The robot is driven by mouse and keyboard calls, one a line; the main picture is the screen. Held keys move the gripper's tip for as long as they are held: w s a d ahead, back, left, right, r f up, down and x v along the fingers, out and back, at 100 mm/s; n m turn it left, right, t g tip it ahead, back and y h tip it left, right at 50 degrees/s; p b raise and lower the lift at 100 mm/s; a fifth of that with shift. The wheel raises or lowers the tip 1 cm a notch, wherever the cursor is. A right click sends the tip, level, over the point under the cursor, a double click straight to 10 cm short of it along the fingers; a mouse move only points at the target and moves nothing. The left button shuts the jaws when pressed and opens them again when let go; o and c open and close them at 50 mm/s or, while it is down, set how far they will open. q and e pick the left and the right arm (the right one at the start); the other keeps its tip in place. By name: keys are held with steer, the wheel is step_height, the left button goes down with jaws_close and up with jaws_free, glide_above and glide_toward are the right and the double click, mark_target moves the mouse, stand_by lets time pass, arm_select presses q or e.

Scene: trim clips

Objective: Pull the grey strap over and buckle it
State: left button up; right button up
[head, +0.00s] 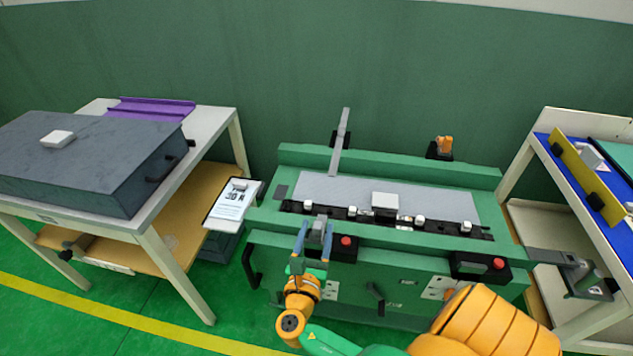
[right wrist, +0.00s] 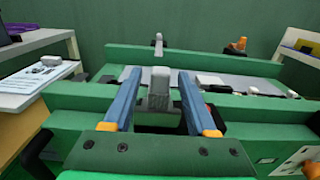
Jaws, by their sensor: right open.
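The grey strap (head: 341,140) stands up from a black mount at the back rail of the green bench (head: 400,160), its upper end free. In the right wrist view it is a short upright piece (right wrist: 158,44) beyond the fingers. My right gripper (head: 315,226) is open at the bench's front edge. In the right wrist view its blue fingers (right wrist: 157,98) stand either side of a grey block (right wrist: 159,80) on a darker base, with gaps showing; this may be the buckle. I cannot tell whether they touch it. My left gripper is not in view.
A grey panel (head: 340,188) lies in the bench with several white-topped clips along its front. Red buttons (head: 346,241) sit on the front face. An orange clamp (head: 443,146) stands at the back. Tables flank the bench; the left one carries a dark case (head: 80,165).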

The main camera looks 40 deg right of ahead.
steer(key=v, duration=0.7)
steer(key=shift+b, duration=0.3)
